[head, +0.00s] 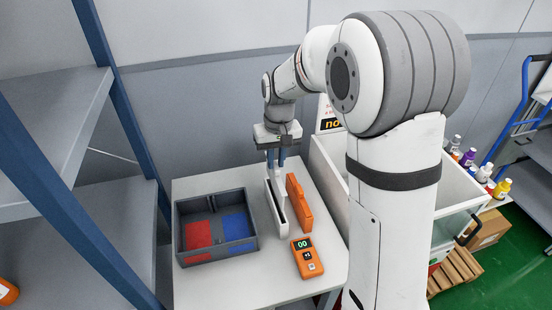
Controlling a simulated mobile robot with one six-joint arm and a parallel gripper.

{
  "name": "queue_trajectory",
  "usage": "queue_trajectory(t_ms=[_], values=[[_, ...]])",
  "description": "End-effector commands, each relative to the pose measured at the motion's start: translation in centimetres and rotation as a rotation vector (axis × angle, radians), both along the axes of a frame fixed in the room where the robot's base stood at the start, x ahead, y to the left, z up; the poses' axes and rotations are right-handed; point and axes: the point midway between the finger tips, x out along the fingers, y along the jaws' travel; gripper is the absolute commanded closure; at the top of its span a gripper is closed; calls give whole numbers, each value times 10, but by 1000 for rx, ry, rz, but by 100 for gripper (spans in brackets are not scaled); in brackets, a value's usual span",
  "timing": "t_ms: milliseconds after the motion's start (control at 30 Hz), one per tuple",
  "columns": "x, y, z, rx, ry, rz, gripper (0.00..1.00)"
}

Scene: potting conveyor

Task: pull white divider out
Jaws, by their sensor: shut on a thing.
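My gripper (277,165) is at the back of the white table, fingers pointing down. It is shut on the white divider (281,175), whose upper part shows as a small white piece at the fingertips. Just below is a narrow white holder (270,208) with a long dark slot in its top. I cannot tell whether the divider's lower edge is in the slot or just above it.
An orange upright piece (299,204) stands close right of the holder. An orange handheld device (307,258) with a lit display lies in front. The white table (205,290) has free room at the front left. A blue-framed shelf (60,140) rises at the left.

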Motion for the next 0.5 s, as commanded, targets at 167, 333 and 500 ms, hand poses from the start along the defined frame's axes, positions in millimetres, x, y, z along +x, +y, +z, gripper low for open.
queue_trajectory(t_ms=[167, 333, 500], values=[[0, 0, 11, 0, -1, 0, 100], [0, 0, 24, 0, -1, 0, 100], [0, 0, 37, 0, -1, 0, 100]])
